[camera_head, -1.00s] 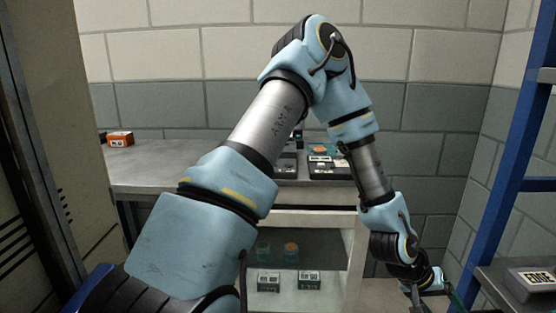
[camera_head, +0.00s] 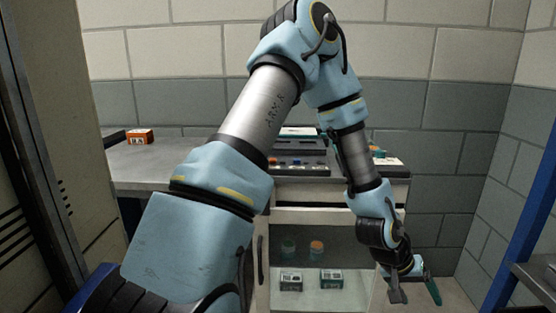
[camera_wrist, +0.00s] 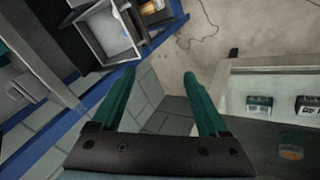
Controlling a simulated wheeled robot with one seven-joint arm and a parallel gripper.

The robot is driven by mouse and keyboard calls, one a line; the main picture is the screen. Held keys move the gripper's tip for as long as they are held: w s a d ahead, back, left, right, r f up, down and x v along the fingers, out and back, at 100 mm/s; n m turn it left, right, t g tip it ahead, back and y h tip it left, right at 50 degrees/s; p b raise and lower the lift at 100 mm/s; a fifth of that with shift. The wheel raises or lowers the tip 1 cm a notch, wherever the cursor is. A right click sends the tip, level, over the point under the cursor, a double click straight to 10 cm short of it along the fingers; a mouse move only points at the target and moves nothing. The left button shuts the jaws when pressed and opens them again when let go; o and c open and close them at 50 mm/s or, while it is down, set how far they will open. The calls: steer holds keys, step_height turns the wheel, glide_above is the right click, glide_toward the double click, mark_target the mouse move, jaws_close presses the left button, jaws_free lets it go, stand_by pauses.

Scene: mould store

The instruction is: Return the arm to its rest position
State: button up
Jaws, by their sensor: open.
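My gripper (camera_head: 418,290) hangs low at the right of the head view, beside the right edge of the cabinet under the counter. In the wrist view its two green fingers (camera_wrist: 160,95) stand wide apart with nothing between them. Grey wall blocks and pale floor show behind the gap. My arm rises from the lower left, bends at the top and comes down to the right.
A grey counter (camera_head: 150,176) carries an orange box (camera_head: 139,136) and a dark tray. The open cabinet (camera_head: 262,290) below holds two small boxes (camera_head: 291,281). A blue rack post (camera_head: 530,235) stands at right; the wrist view shows a grey bin (camera_wrist: 105,35).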

steer(key=w+a+r+n+t+y+b, duration=0.1)
steer(key=w+a+y+b, duration=0.1)
steer(key=w+a, duration=0.5)
steer(key=w+a+t+y+b, duration=0.1)
steer(key=w+a+y+b, duration=0.15)
steer(key=a, duration=0.95)
steer(key=s+a+r+n+y+b, duration=0.1)
steer(key=s+a+r+n+b, duration=0.1)
steer(key=a, duration=0.7)
steer(key=s+a+r+n+y+b, duration=0.1)
steer(key=a+r+n+b, duration=0.1)
steer(key=a, duration=0.7)
step_height(320, 180, up, 18)
steer(key=p, duration=1.7)
steer(key=shift+s+a+g, duration=0.3)
steer(key=shift+s+a, duration=0.1)
steer(key=shift+o, duration=0.3)
